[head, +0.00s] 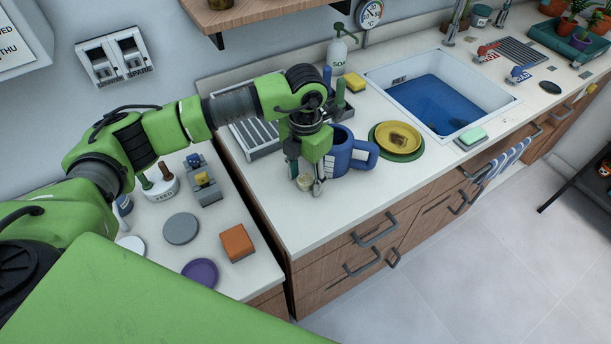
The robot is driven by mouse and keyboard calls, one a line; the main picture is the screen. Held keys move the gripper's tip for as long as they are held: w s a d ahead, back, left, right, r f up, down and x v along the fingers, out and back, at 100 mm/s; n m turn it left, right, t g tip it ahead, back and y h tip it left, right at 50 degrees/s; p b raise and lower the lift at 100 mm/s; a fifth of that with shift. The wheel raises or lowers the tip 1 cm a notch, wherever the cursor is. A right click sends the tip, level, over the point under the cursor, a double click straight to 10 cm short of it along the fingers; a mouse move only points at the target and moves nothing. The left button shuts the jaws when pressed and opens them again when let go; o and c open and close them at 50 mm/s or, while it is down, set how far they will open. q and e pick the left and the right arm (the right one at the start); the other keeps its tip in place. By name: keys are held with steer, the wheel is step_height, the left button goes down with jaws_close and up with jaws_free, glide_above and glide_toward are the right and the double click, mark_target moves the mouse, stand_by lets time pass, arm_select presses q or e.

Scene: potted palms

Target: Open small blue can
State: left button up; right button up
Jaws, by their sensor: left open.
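My left gripper (306,178) points down over the counter near its front edge, left of a blue mug-like vessel (342,154) with a large side handle. Its fingers are apart around a small, pale beige round thing (305,184) on the counter. I cannot tell whether they touch it. A blue can is not clearly recognisable; the blue vessel is the largest blue container near the gripper, partly hidden behind it. My right gripper is out of view.
A yellow dish on a green plate (407,155) stands right of the blue vessel. The sink (390,79) lies behind it. A grey rack (254,134) is behind my arm.

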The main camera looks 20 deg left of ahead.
mark_target(306, 179)
arm_select(q)
steer(key=shift+r, duration=0.55)
step_height(306, 179, up, 11)
steer(key=b, duration=0.3)
steer(key=shift+r, duration=0.15)
steer(key=shift+s, duration=0.1)
